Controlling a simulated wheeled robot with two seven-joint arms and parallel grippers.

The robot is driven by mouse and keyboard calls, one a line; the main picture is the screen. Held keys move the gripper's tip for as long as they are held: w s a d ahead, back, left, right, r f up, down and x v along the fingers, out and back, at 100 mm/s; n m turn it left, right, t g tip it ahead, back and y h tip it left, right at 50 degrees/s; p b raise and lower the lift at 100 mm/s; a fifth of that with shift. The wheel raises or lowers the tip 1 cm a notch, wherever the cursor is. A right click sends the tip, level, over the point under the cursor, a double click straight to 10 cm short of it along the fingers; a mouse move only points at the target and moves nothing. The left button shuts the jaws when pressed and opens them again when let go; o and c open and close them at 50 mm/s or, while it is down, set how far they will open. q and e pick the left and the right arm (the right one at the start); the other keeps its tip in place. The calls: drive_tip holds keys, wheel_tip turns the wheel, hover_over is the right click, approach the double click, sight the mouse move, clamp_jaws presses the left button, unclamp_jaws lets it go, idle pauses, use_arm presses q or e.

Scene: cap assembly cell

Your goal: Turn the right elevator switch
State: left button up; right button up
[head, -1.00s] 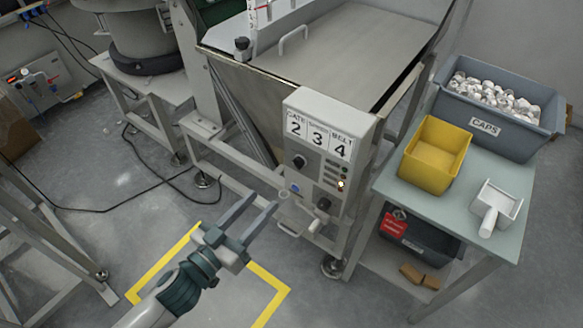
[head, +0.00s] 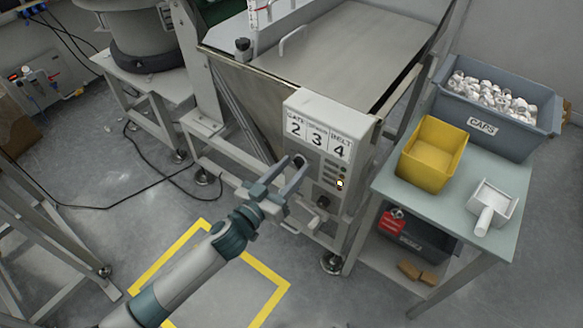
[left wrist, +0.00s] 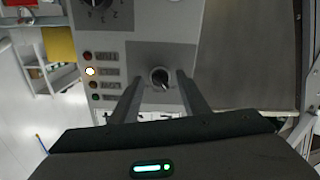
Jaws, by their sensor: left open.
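The grey control panel (head: 325,165) stands on the front of the hopper frame, with the numbers 2, 3 and 4 on its top. A round black switch knob (left wrist: 160,78) shows between my left fingers in the left wrist view. My left gripper (head: 292,166) is open with its fingertips around or just short of this knob; I cannot tell if they touch it. A second black knob (head: 322,203) sits lower right on the panel; its dial (left wrist: 97,4) is cut by the top edge of the left wrist view. No label reading elevator is legible. My right gripper is out of view.
A lit lamp (head: 340,184) sits in a row of indicators on the panel. A side table (head: 390,192) on the right holds a yellow bin (head: 425,172), a white scoop (head: 490,210) and a grey caps crate (head: 530,135). Yellow floor tape (head: 270,272) marks the floor below my arm.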

use_arm(q)
clamp_jaws()
drive_tip(key=c, duration=1.1)
unclamp_jaws()
